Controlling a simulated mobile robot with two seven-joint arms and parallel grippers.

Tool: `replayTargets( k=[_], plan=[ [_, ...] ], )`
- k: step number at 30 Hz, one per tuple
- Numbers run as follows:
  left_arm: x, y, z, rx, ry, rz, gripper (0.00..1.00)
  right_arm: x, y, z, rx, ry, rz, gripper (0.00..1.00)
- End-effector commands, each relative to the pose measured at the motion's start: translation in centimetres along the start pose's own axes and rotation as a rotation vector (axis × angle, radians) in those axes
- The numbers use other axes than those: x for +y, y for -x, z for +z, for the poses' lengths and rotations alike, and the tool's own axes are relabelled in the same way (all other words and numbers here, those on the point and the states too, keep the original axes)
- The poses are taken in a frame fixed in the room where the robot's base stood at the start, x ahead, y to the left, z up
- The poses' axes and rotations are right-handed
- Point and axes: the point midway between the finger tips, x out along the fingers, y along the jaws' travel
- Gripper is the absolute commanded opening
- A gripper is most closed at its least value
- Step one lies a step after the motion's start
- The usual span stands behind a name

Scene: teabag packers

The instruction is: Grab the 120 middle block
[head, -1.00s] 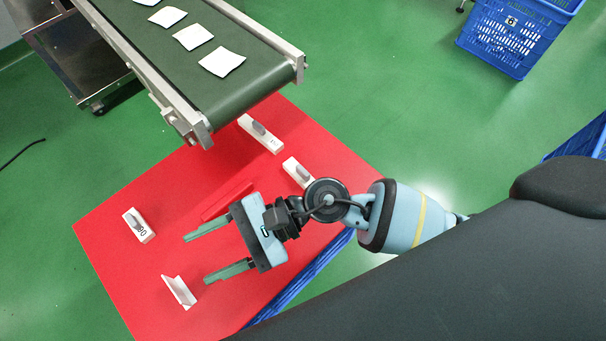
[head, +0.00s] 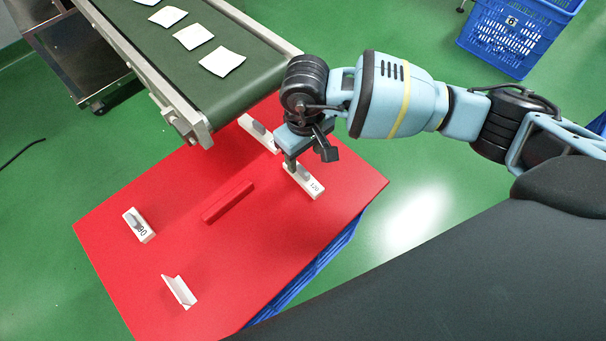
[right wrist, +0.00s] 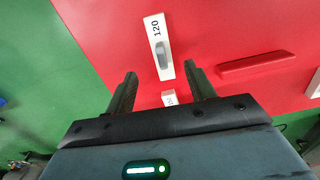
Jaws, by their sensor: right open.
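The white block marked 120 (head: 304,181) with a grey grip lies on the red table top at the right, partly hidden by my right gripper in the head view. In the right wrist view the 120 block (right wrist: 157,42) lies just beyond the fingertips, roughly in line with the gap. My right gripper (head: 289,163) is above the block, pointing down; in the wrist view its two fingers (right wrist: 161,78) are apart with nothing held between them. My left gripper is not in view.
Another white block (head: 256,131) lies behind, near the conveyor (head: 232,87). A white block marked 80 (head: 139,226), a red bar (head: 228,202) and a white angled piece (head: 179,291) lie on the red table (head: 250,270).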

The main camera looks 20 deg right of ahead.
Motion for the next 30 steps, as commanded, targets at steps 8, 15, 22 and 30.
replayTargets(
  k=[8,15,22,30],
  plan=[
    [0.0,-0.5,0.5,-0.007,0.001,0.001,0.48,-0.1,-2.0,0.0,0.0,0.0,-0.003,0.55],
    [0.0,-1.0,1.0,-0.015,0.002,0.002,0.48,-0.2,-3.7,0.0,-0.003,-0.001,-0.004,0.55],
    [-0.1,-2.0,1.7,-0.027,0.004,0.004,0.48,-0.3,-6.9,-0.1,-0.004,-0.001,-0.004,0.55],
    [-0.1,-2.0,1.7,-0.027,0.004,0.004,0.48,-0.3,-7.1,-0.1,0.0,0.0,-0.004,0.55]
  ],
)
